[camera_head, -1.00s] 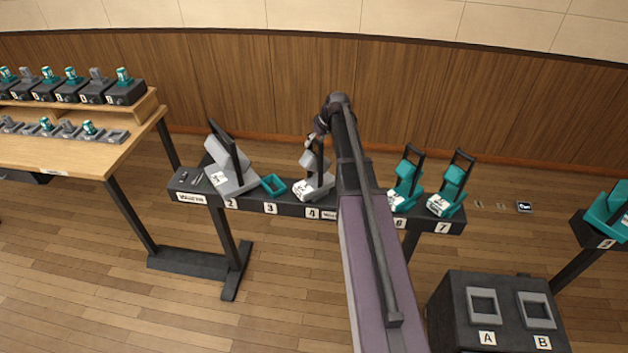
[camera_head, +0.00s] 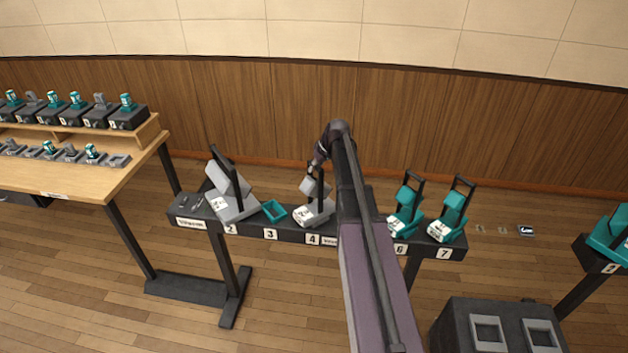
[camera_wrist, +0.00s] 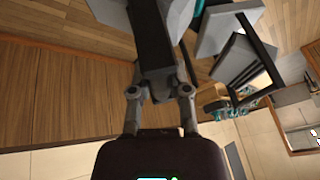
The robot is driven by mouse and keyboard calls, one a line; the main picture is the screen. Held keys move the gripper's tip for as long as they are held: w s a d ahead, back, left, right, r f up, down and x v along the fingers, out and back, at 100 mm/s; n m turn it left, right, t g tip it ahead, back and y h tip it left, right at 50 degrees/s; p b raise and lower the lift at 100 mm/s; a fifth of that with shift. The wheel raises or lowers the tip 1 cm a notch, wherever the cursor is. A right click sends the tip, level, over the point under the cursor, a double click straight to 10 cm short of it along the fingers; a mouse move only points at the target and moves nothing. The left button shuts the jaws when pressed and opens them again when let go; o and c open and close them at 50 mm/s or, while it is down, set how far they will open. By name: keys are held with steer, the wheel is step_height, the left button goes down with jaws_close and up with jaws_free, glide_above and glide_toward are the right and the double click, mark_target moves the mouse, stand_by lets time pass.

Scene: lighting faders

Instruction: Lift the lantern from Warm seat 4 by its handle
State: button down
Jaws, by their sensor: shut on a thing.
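The grey lantern (camera_head: 316,208) stands at seat 4 on the dark rail, its base on or very close to the seat; a tiny gap cannot be told. Its body is light grey with a dark upright handle. My gripper (camera_head: 318,163) is at the top of this handle, coming from above. In the wrist view the two fingers of my gripper (camera_wrist: 159,92) are shut on the dark handle (camera_wrist: 150,35), with part of the grey body (camera_wrist: 178,15) beyond it. My arm hides the rail just right of the lantern.
A larger grey lantern (camera_head: 228,190) stands at seat 2, and an empty teal frame (camera_head: 275,211) lies at seat 3. Teal lanterns stand at seat 6 (camera_head: 405,210) and seat 7 (camera_head: 450,212). A dark box (camera_head: 460,325) stands front right; a wooden table (camera_head: 95,178) is left.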

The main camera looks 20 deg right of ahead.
steer(key=shift+r, duration=0.2)
steer(key=shift+r+p, duration=1.55)
steer(key=shift+p, duration=0.2)
steer(key=shift+d, duration=0.1)
steer(key=s+d+r+p, duration=0.1)
steer(key=s+d, duration=0.9)
steer(key=s, duration=0.2)
steer(key=shift+d+r, duration=0.2)
steer(key=shift+r, duration=0.05)
